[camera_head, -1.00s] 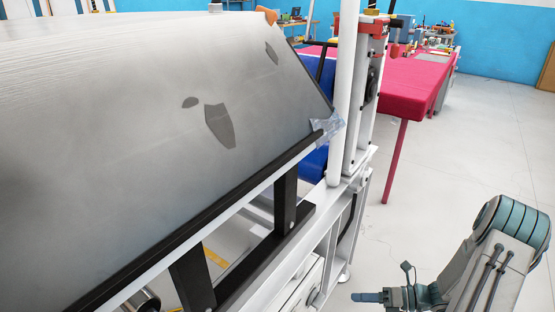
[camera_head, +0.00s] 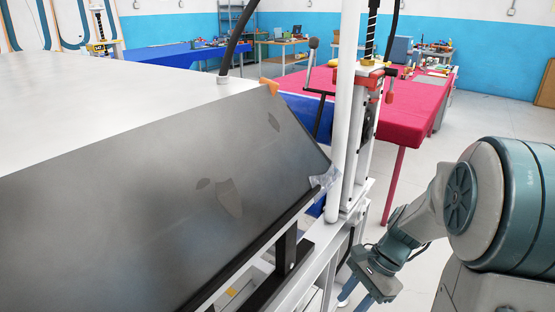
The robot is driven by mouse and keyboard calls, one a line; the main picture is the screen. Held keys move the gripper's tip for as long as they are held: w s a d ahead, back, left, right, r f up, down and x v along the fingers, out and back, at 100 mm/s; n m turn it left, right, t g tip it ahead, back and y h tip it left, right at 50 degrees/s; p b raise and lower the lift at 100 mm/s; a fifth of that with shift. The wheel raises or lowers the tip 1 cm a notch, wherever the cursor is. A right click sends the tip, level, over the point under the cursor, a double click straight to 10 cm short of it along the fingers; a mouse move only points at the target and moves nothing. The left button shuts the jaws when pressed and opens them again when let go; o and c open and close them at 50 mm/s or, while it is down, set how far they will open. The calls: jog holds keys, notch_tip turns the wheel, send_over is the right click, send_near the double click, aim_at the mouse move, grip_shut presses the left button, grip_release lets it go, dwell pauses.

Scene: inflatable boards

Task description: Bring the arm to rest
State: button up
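My arm comes in from the right edge, grey and teal, bent at a large round joint. My gripper (camera_head: 356,297) hangs at its end near the bottom, to the right of the white machine frame (camera_head: 322,240). Its two fingers point down and left with a gap between them, and I see nothing held. The fingertips are close to the bottom edge of the picture.
A large dark grey sloped panel (camera_head: 150,205) with a pale top fills the left. A white post (camera_head: 346,110) rises beside it. A red-topped table (camera_head: 405,122) and a blue-topped table (camera_head: 175,57) stand behind. Pale floor (camera_head: 480,112) is open at the right.

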jog(key=s+r+n+t+h+p, duration=0.2)
jog(key=s+r+n+p, duration=0.1)
jog(key=r+n, duration=0.3)
jog(key=s+a+r+n+t+h+p, duration=0.1)
jog(key=s+r+n+t+h+p, duration=0.1)
jog(key=r+n, duration=0.5)
notch_tip(320, 180, up, 4)
jog(key=shift+s+a+f+t+h+p, duration=0.2)
jog(key=shift+s+t+h+p, duration=0.2)
jog(key=shift+s+h+p, duration=0.45)
jog(key=shift+s+d, duration=0.1)
jog(key=shift+s, duration=0.05)
